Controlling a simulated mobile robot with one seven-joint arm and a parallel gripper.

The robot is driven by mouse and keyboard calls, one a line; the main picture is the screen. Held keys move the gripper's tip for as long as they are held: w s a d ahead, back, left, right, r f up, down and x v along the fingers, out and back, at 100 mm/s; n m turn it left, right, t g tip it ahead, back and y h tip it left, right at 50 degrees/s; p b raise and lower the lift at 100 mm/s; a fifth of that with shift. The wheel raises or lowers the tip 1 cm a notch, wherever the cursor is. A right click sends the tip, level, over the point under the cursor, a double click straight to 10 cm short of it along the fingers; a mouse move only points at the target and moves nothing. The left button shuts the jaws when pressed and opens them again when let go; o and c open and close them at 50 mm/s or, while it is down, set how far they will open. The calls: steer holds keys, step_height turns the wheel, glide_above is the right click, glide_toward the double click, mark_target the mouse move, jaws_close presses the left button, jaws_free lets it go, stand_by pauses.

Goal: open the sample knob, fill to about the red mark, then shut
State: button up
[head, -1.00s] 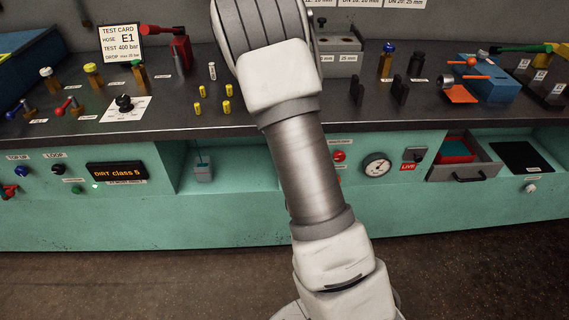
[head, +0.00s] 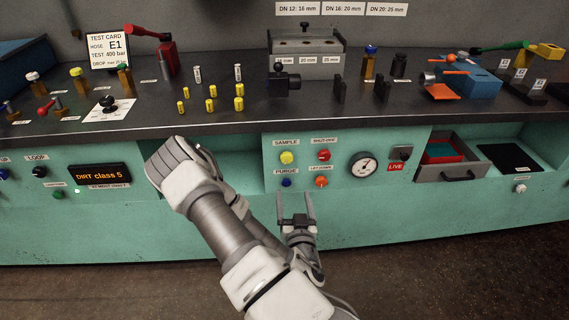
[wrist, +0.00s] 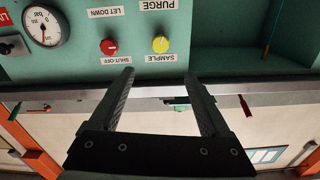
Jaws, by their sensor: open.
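The yellow sample knob (head: 286,157) sits on the green panel front under its SAMPLE label. It also shows upside down in the wrist view (wrist: 160,44), beyond and between my fingertips. My gripper (head: 295,194) is open and empty, its fingers apart from the panel and below the knob in the head view. In the wrist view my gripper's two fingers (wrist: 158,75) point toward the knob row. The sample vessel and its red mark are not seen; my arm covers most of the recess left of the knobs.
The red shut-off knob (head: 323,156) is close to the right of the sample knob. The blue purge knob (head: 286,183) and orange let-down knob (head: 321,181) are below. A pressure gauge (head: 363,167) and an open drawer (head: 455,172) are further right. The bench edge overhangs above.

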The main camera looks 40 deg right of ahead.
mark_target(287, 159)
steer(key=p+x, duration=0.1)
steer(key=x, duration=1.5)
steer(key=shift+w, duration=0.1)
jaws_close()
steer(key=shift+a+n+b, duration=0.15)
steer(key=shift+n+b, duration=0.45)
steer(key=shift+n, duration=1.7)
jaws_free()
steer(key=p+v, duration=0.2)
steer(key=v, duration=1.5)
steer(key=shift+s, duration=0.25)
